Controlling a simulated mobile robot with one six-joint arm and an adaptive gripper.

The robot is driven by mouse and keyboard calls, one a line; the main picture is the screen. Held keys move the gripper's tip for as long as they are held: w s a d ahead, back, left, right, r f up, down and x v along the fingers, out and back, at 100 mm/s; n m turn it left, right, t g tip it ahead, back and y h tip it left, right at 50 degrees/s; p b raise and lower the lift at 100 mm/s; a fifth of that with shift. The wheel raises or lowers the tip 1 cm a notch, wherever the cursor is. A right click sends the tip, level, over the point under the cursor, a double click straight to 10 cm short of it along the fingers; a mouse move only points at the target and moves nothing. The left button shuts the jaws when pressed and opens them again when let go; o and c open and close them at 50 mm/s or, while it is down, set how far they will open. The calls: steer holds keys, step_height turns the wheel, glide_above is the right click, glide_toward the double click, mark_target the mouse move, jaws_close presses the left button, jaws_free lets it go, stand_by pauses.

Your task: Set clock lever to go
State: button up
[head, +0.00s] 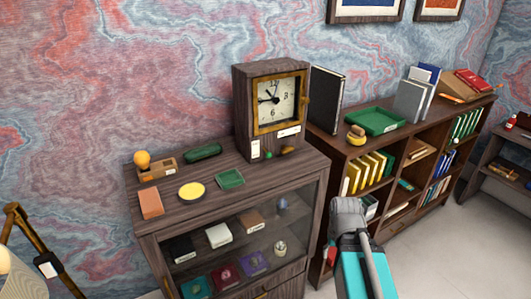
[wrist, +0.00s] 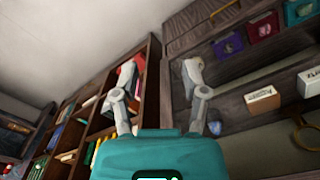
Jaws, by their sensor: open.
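The clock (head: 278,104) is a dark wooden box with a brass-framed face, standing on top of the glass-fronted cabinet (head: 293,174) in the head view. A white label (head: 289,132) is on the frame's lower edge and another (head: 255,149) is on the clock's base. A small green piece (head: 268,154) and a brownish piece (head: 288,150) are at its foot. I cannot tell which part is the lever. My gripper (wrist: 160,72) is open and empty in the wrist view, with its fingers spread before the furniture fronts. My teal arm is below and right of the clock in the head view.
The cabinet top also holds an orange ball on a wooden stand (head: 143,160), a yellow disc (head: 191,190) and green trays (head: 230,179). A bookcase (head: 425,150) with a green tray (head: 375,122) and books stands right. Open floor (head: 440,245) lies front right.

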steer(key=shift+w+d, duration=0.1)
steer(key=shift+o, duration=0.6)
steer(key=n+t+y+p, duration=0.4)
steer(key=n+y+p, duration=0.35)
steer(key=y, duration=0.65)
glide_toward(269, 155)
steer(key=d, duration=0.3)
steer(key=shift+d+r+m+p, duration=0.2)
steer(key=shift+r+m+p, duration=0.05)
steer(key=shift+m+p, duration=0.1)
steer(key=shift+a, duration=0.15)
steer(key=b+x, duration=0.4)
steer(key=x, duration=0.9)
steer(key=shift+a+f, duration=0.15)
steer(key=shift+a, duration=0.1)
